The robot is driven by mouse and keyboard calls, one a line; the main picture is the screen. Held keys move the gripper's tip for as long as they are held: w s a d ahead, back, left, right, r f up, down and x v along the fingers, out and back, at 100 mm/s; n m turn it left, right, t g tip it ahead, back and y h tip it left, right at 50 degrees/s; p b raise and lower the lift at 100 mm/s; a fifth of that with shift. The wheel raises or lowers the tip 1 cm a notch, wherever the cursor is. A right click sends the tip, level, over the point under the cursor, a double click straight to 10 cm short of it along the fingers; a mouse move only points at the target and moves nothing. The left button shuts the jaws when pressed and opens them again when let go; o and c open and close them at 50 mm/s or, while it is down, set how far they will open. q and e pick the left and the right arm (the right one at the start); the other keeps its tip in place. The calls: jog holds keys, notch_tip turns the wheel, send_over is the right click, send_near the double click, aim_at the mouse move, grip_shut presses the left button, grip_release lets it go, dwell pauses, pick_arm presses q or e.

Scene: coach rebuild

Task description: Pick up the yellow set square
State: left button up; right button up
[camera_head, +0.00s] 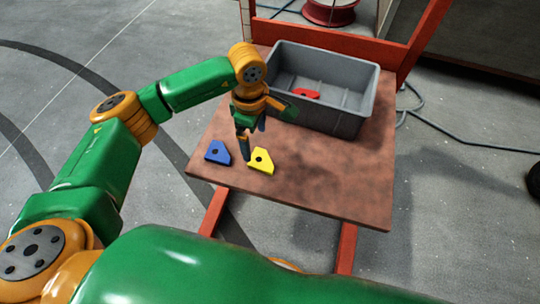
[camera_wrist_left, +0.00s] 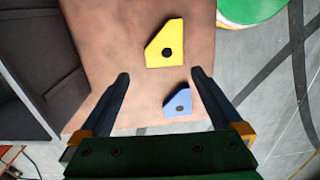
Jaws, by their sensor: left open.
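The yellow set square (camera_head: 262,160) lies flat on the brown table near its front left part. It has a dark round hole, and it also shows in the left wrist view (camera_wrist_left: 169,44) just beyond and between the fingertips. My left gripper (camera_head: 244,150) is above the table, close to the yellow set square, on its left side in the head view. Its two fingers (camera_wrist_left: 159,75) are spread wide in the left wrist view with nothing held between them. My right gripper is not in view.
A blue set square (camera_head: 217,152) lies left of the yellow one. A grey crate (camera_head: 335,121) with a red piece (camera_head: 306,94) inside stands at the table's back. The brown table (camera_head: 340,185) is clear at front right. A red frame (camera_head: 330,37) rises behind.

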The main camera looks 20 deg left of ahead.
aim_at(257, 157)
pick_arm(q)
jog(key=shift+s+f, duration=0.25)
jog(key=shift+f, duration=0.3)
jog(key=shift+s+f, duration=0.2)
jog(key=shift+f, duration=0.35)
jog(key=f, duration=0.3)
jog(key=shift+d+f, duration=0.2)
jog(key=shift+d, duration=0.05)
jog(key=shift+f, duration=0.3)
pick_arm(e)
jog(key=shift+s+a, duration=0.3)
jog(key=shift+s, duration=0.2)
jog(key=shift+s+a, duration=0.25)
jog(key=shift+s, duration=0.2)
pick_arm(q)
jog(key=c, duration=1.4)
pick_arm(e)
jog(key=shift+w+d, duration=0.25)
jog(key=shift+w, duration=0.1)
pick_arm(q)
jog(key=shift+r, duration=0.1)
